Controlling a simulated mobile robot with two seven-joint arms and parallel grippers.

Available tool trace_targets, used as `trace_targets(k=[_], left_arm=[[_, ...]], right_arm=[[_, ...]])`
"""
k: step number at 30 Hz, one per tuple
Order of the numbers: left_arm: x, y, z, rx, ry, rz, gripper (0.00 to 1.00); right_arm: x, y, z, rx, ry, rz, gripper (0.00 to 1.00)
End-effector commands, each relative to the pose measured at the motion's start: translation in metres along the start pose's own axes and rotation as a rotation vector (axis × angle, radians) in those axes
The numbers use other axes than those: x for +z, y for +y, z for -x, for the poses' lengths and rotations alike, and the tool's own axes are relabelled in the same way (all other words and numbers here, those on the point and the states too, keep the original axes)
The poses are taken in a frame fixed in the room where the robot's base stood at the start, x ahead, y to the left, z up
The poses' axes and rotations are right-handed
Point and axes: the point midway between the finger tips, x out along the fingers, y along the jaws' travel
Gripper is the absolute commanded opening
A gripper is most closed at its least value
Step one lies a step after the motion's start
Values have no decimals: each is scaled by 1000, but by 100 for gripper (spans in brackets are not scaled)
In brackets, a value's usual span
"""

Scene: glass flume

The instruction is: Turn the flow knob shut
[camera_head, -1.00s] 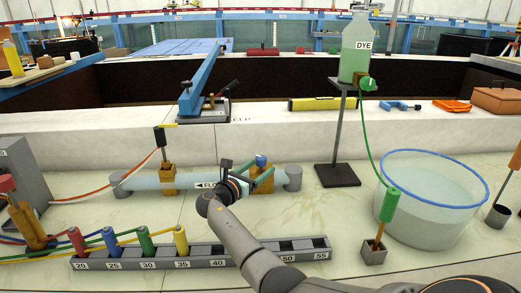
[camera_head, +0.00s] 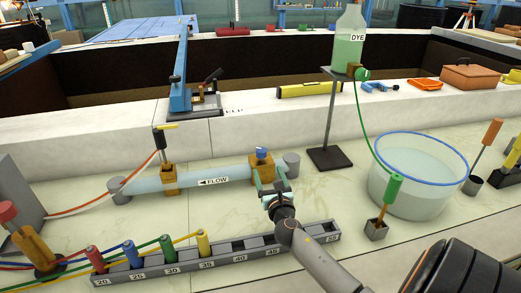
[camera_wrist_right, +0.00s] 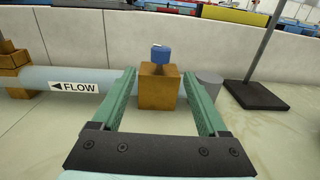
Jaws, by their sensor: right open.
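The flow knob is a small blue knob (camera_head: 262,152) on top of a brass valve block (camera_head: 263,166) at the right end of the clear pipe (camera_head: 215,174) marked FLOW. In the right wrist view the blue knob (camera_wrist_right: 161,54) stands on the brass block (camera_wrist_right: 159,88), ahead of the fingers and centred between them. My right gripper (camera_head: 267,178) is open, its green fingers in front of the block. It also shows in the right wrist view (camera_wrist_right: 166,92), with nothing held. My left gripper is not in view.
A rack (camera_head: 190,268) with coloured plugs lies in front of the pipe. A DYE bottle (camera_head: 348,40) on a black stand (camera_head: 329,158) and a blue-rimmed water bowl (camera_head: 415,190) stand to the right. A pale wall (camera_wrist_right: 220,52) runs behind the pipe.

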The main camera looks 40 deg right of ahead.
Motion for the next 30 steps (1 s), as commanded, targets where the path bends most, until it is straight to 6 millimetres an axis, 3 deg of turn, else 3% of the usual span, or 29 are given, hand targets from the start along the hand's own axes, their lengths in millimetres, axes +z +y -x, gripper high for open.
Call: trace_targets(k=[18, 24, 30], left_arm=[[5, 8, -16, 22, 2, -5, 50], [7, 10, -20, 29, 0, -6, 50], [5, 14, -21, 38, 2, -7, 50]], right_arm=[[-2, -1, -98, -5, -2, -1, 76], [-1, -1, -117, -5, -1, 0, 76], [0, -1, -123, -4, 0, 0, 76]])
